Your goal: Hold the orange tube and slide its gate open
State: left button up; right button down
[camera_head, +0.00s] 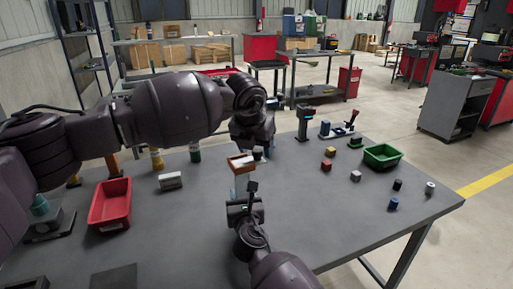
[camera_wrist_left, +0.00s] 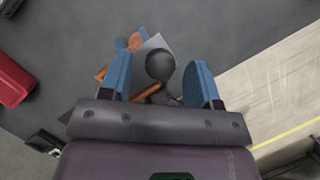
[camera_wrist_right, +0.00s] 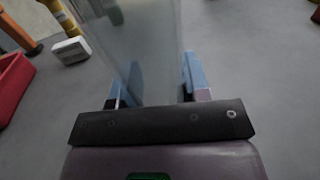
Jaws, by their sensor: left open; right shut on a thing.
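A small orange-rimmed piece (camera_head: 241,163) with a pale inside shows in the head view, in the air above the table; I take it for the orange tube. My right gripper (camera_head: 250,191) is below it, shut on a clear, see-through body that rises between its fingers in the right wrist view (camera_wrist_right: 140,55). My left gripper (camera_head: 257,150) is open, close beside the orange rim. In the left wrist view, orange parts (camera_wrist_left: 146,91) and a dark round knob (camera_wrist_left: 160,65) show between its spread blue fingers. I cannot make out the gate or its position.
A red bin (camera_head: 110,205) stands at left on the table (camera_head: 330,220), near a white box (camera_head: 169,181) and bottles. A green bin (camera_head: 381,154), small blocks and cylinders lie at right. Dark upright tools (camera_head: 305,122) stand at the back edge. The front right is clear.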

pick_arm(q)
jog(key=shift+w+f, duration=0.1)
jog(key=shift+f, duration=0.1)
grip_shut()
jog(key=d, duration=0.1)
jog(key=w+d, duration=0.1)
jog(key=d, duration=0.2)
jog(key=shift+w+d+r, duration=0.1)
jog(key=shift+w+d, duration=0.05)
jog(key=shift+w, duration=0.15)
pick_arm(e)
jog(key=shift+a, duration=0.1)
pick_arm(q)
grip_release()
dwell(0.4)
